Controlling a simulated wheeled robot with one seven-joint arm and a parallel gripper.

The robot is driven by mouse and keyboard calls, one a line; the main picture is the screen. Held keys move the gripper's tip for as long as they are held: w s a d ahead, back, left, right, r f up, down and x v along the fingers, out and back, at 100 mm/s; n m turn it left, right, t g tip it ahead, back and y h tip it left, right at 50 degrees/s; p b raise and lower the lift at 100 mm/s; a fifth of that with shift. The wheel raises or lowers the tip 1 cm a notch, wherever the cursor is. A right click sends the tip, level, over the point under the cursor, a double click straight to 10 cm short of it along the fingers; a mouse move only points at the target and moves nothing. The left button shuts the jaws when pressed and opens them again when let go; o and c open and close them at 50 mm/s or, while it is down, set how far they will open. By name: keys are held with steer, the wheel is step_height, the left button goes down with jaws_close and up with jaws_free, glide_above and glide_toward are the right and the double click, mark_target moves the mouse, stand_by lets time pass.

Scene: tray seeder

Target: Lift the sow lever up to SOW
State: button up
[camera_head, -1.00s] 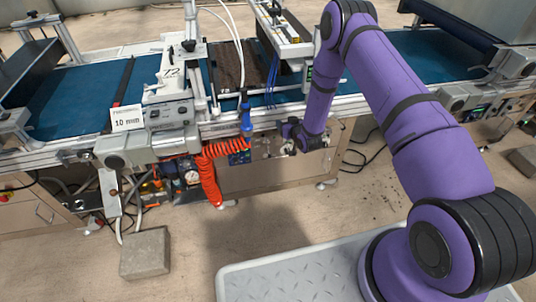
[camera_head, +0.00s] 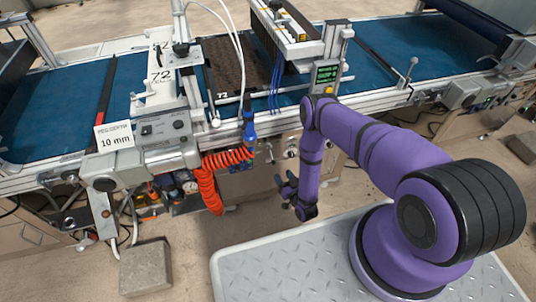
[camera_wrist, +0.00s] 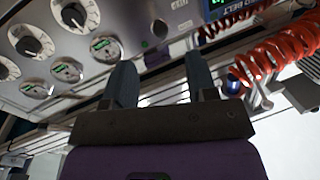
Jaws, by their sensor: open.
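I cannot make out the sow lever for certain in either view. In the head view, small fittings (camera_head: 291,152) show on the machine's front below the belt, above and behind my gripper (camera_head: 282,188). My gripper is low in front of the machine, apart from it, with its fingers toward the left. In the wrist view, the two fingers of my gripper (camera_wrist: 158,64) stand apart with nothing held between them. Beyond them is a grey control panel (camera_wrist: 115,18) with several round dials and green-marked gauges. A small dark knob (camera_wrist: 160,28) shows on it between the finger lines.
A red coiled hose (camera_head: 208,180) hangs left of my gripper and also shows at right in the wrist view (camera_wrist: 275,58). A blue connector (camera_head: 249,128) hangs above it. The blue belt (camera_head: 390,62) runs behind. A grey block (camera_head: 146,268) lies on the floor.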

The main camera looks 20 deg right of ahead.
mark_target(273, 161)
steer(key=w, duration=0.3)
steer(key=w+a, duration=0.1)
steer(key=w, duration=0.3)
steer(key=w+a, duration=0.1)
steer(key=w, duration=0.2)
steer(key=shift+w, duration=0.25)
jaws_close()
